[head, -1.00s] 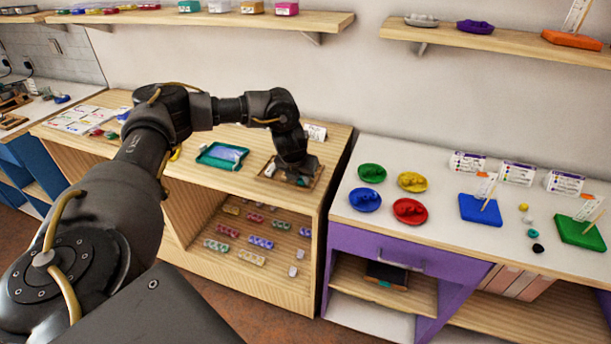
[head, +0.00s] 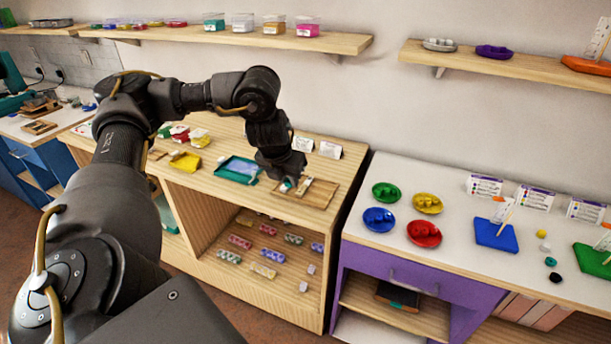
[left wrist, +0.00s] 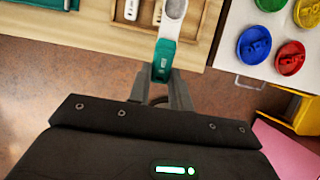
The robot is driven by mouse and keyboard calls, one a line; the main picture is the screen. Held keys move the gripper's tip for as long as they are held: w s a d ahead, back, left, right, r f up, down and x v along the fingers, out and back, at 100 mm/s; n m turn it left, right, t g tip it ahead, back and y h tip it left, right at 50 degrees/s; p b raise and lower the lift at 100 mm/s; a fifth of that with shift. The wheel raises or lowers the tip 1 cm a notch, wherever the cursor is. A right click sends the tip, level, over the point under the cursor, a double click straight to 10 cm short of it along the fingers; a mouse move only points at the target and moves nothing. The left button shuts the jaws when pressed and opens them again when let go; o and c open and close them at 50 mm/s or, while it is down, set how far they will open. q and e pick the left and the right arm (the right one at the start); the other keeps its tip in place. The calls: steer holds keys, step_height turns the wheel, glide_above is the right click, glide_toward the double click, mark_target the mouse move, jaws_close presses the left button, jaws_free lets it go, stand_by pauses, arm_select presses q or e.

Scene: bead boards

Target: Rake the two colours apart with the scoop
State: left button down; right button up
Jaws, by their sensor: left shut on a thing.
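My left gripper (head: 288,186) is over the left part of a shallow wooden tray (head: 316,202) on the wooden cabinet. In the left wrist view my left gripper (left wrist: 163,92) is shut on the teal handle of the scoop (left wrist: 164,60). The scoop's pale grey end points away from me, over the tray (left wrist: 208,25). To its left lies a teal-rimmed tray (head: 222,172) with a pale blue inside. I cannot make out loose beads of two colours. My right gripper is not in view.
A white-topped purple cabinet stands to the right across a narrow gap, with blue (head: 379,219), red (head: 424,233), green (head: 386,192) and yellow (head: 428,203) dishes. Two small white cards (head: 330,149) stand behind the wooden tray. Wall shelves hang above.

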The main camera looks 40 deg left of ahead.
arm_select(q)
steer(key=s+r+p, duration=0.1)
steer(key=s+r, duration=0.1)
steer(key=s, duration=0.2)
steer(key=d+r+n+g+h, duration=0.1)
steer(key=d+n+g, duration=0.7)
steer(key=d+n, duration=1.6)
steer(key=n, duration=0.8)
steer(key=shift+s+d+g, duration=0.15)
steer(key=shift+s+g, duration=0.05)
steer(key=shift+g, duration=0.2)
